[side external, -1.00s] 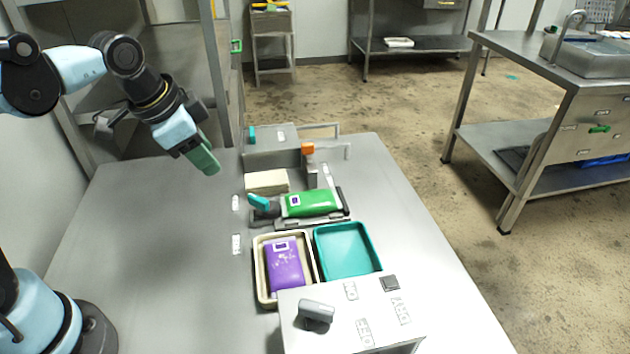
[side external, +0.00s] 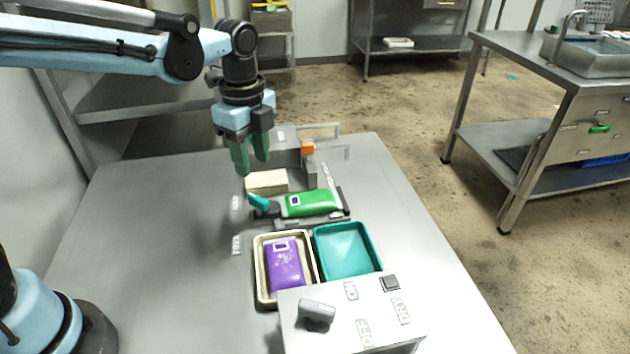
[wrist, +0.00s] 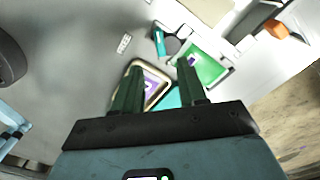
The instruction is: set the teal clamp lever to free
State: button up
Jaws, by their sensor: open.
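The teal clamp lever (side external: 259,202) sticks up and to the left from the left end of a dark clamp fixture (side external: 268,214). A green pouch (side external: 313,203) lies in this fixture. In the wrist view the lever (wrist: 159,42) shows ahead of the fingers, beside the green pouch (wrist: 207,66). My gripper (side external: 249,170) points down with its green fingers apart and empty. It hangs above the table, behind the lever in the side view and apart from it. Its fingers (wrist: 158,82) are also spread in the wrist view.
A purple pouch (side external: 285,265) lies in a beige tray (side external: 260,286), next to an empty teal tray (side external: 347,250). A grey control box (side external: 340,318) with a dark knob stands in front. A cream block (side external: 266,182) sits behind the clamp. The left tabletop (side external: 150,240) is clear.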

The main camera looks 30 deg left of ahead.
aim_at(258, 198)
notch_tip(258, 198, down, 9)
jog(key=shift+r, duration=0.1)
dwell(0.3)
grip_shut()
